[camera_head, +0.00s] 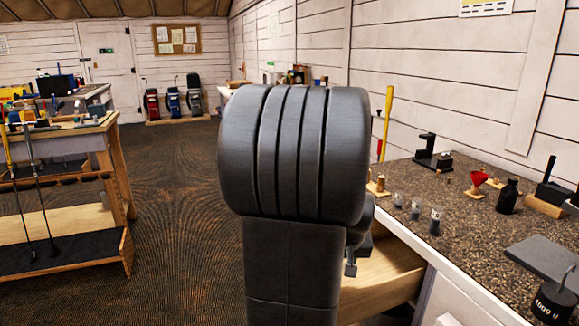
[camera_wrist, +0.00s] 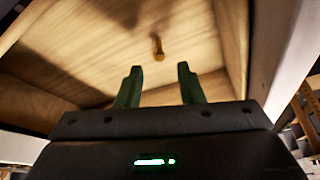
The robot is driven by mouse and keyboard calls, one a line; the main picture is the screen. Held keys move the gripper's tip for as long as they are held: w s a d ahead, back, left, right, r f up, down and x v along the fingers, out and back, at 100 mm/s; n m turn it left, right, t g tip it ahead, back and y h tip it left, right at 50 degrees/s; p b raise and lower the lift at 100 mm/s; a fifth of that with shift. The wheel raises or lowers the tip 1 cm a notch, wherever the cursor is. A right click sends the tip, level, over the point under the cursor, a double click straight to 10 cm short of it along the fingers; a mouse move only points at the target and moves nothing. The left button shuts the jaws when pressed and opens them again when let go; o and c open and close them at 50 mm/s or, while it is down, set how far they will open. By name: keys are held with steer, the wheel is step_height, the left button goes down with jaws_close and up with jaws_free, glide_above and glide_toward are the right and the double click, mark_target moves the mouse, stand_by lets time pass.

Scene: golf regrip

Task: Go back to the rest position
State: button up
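My gripper (camera_wrist: 160,68) shows in the wrist view with its two dark green fingers spread apart and nothing between them. It faces the pale wooden inside of a drawer (camera_wrist: 95,40). A small brownish-yellow peg-like thing (camera_wrist: 158,48) lies in there, beyond the fingertips and apart from them. In the head view my own arm fills the middle and hides most of the gripper. The open drawer (camera_head: 385,278) shows to the right of my arm, below the counter.
A wooden rack (camera_head: 125,245) with golf clubs stands left. The carpeted floor (camera_head: 185,200) between is clear.

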steer(key=b+x, duration=0.1)
steer(key=x, duration=0.5)
steer(key=shift+w+f, duration=0.1)
steer(key=shift+f, duration=0.3)
step_height(320, 180, up, 3)
steer(key=shift+p, duration=0.35)
steer(key=shift+r, duration=0.55)
